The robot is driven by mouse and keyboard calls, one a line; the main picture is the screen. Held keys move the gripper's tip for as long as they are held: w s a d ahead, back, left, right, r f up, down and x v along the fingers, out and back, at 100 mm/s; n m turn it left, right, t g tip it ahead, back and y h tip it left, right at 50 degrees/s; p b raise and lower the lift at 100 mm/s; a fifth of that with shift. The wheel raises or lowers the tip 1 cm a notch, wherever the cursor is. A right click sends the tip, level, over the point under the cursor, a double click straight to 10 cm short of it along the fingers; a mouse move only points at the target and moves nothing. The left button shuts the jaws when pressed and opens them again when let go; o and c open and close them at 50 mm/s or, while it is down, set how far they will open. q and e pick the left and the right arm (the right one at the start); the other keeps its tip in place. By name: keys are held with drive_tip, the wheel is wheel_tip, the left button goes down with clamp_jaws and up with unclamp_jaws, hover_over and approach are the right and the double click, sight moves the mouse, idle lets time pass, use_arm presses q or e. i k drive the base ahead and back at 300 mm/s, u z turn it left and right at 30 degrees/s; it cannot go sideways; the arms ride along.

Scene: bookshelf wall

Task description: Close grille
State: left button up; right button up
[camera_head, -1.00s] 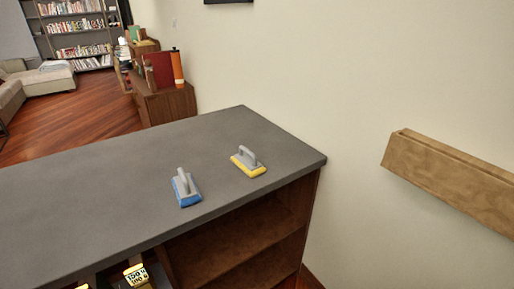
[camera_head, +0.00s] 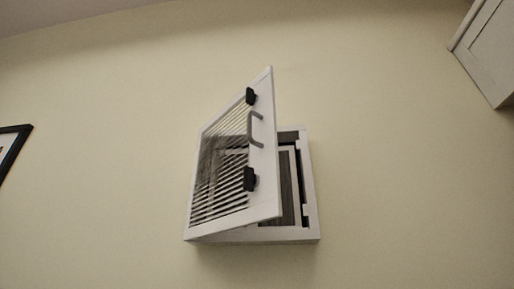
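A white slatted grille door (camera_head: 263,182) stands partly open in front of its white wall frame (camera_head: 311,190). Its left side meets the frame, and its right edge swings out toward me. A grey curved handle (camera_head: 255,129) is near the door's free edge, between two black latch pieces, an upper one (camera_head: 251,96) and a lower one (camera_head: 249,179). Inside the opening, a grey-brown panel (camera_head: 290,190) partly shows; the door hides the rest. Neither gripper is in view.
The pale wall (camera_head: 400,180) around the grille is bare. A white cabinet (camera_head: 490,50) is at the upper right corner, and a black-framed picture (camera_head: 12,146) is at the left edge.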

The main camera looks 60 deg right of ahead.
sight(265, 203)
drive_tip(key=z, duration=0.9)
drive_tip(key=i, duration=0.25)
drive_tip(key=z, duration=0.2)
